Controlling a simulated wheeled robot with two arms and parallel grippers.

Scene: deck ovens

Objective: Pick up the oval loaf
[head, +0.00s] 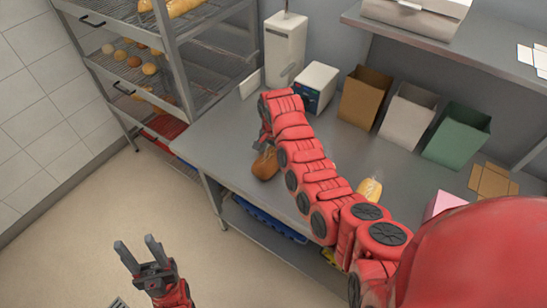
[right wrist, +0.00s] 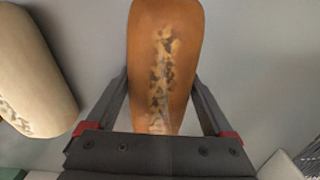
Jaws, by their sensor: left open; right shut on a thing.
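A brown oval loaf (head: 265,164) with a dark, patterned top is at the steel table's left end in the head view. In the right wrist view the loaf (right wrist: 166,60) stands lengthwise between the two fingers, which press on its sides. My right gripper (head: 264,142) is shut on it; the head view partly hides the fingers behind my arm. Whether the loaf touches the table, I cannot tell. My left gripper (head: 137,244) is open and empty over the floor, in front of the table.
A paler loaf (head: 369,189) lies on the table behind my right arm. Brown (head: 364,98), white (head: 408,112) and green (head: 458,135) open boxes stand along the back. A rack (head: 175,60) with bread stands at the left. A pale loaf (right wrist: 32,75) also shows in the right wrist view.

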